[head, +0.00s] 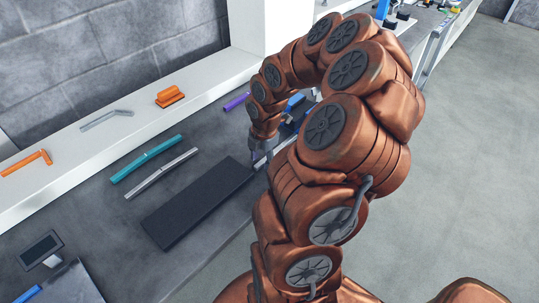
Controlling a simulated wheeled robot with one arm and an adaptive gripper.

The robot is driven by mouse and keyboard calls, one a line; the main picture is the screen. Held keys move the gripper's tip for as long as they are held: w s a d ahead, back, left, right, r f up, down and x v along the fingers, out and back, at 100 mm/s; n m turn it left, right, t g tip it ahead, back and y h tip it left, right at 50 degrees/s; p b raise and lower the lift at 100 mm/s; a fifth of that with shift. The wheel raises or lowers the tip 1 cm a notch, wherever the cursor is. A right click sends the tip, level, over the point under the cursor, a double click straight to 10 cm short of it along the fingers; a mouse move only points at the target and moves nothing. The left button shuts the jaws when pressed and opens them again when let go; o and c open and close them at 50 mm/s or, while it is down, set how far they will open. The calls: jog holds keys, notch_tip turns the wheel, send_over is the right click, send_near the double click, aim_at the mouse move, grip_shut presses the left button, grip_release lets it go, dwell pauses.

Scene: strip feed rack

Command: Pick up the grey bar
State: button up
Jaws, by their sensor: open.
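A long grey bar (155,178) lies flat on the dark counter, between a teal bar (147,158) and a black mat (200,203). My gripper (256,157) is small in the head view, to the right of the grey bar and well apart from it, by the far right end of the mat. It points down and is open. My arm hides part of it, and I see nothing held in it.
A white ledge (70,153) behind the counter bears a grey angled piece (107,118) and orange pieces (170,96). A purple bar (236,102) lies behind my gripper. A small screen (41,251) stands at the lower left. The floor (470,150) at right is clear.

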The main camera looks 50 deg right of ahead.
jog(key=shift+f, duration=0.2)
grip_shut()
dwell(0.3)
